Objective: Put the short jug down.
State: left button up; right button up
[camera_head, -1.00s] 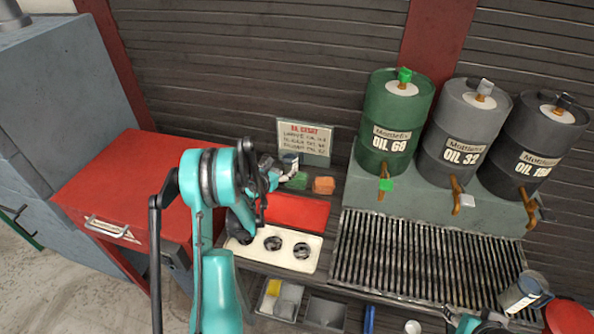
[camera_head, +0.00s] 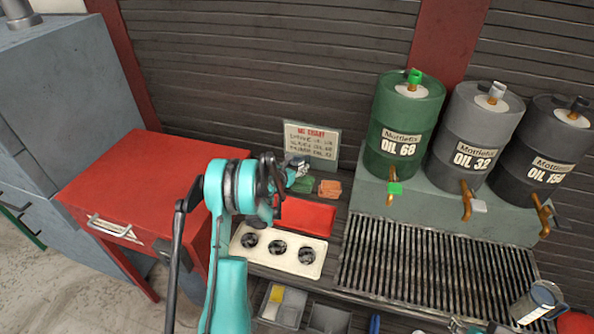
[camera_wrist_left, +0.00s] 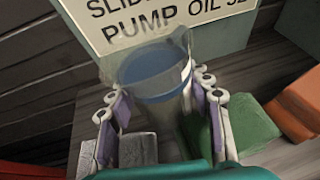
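The short jug (camera_wrist_left: 155,75), clear-walled with blue showing inside its round rim, is between the fingers of my left gripper (camera_wrist_left: 158,105) in the left wrist view. The finger pads meet its sides, and the gripper looks shut on it. In the head view the jug (camera_head: 297,162) is small and partly covered by my left gripper (camera_head: 285,178), just in front of the sign. Its base is hidden, so I cannot tell whether it touches the bench. My right gripper (camera_head: 475,328) shows only as a sliver at the bottom edge; its fingers are unclear.
A sign (camera_head: 311,146), a green block (camera_head: 304,184) and an orange block (camera_head: 330,189) are close by. A red tray (camera_head: 312,216) and a white three-hole tray (camera_head: 300,266) lie in front. Oil drums (camera_head: 405,120) stand behind a grate (camera_head: 430,265). Another jug (camera_head: 536,301) stands at right.

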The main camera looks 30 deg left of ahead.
aim_at(299, 155)
pick_arm(q)
jog(key=c, duration=0.4)
jog(key=shift+c, duration=0.2)
jog(key=shift+r, duration=0.1)
jog(key=shift+r, duration=0.3)
notch_tip(299, 155, up, 4)
jog(key=shift+f+p, duration=0.1)
jog(key=shift+p, duration=1.05)
jog(key=s+d+r+p, duration=0.1)
jog(key=s+d+r, duration=0.1)
jog(key=d, duration=0.3)
jog(key=s+d+r, duration=0.1)
jog(key=d+r, duration=0.3)
jog(key=d, duration=0.2)
jog(key=shift+s+r+p, duration=0.25)
jog(key=shift+s+p, duration=0.15)
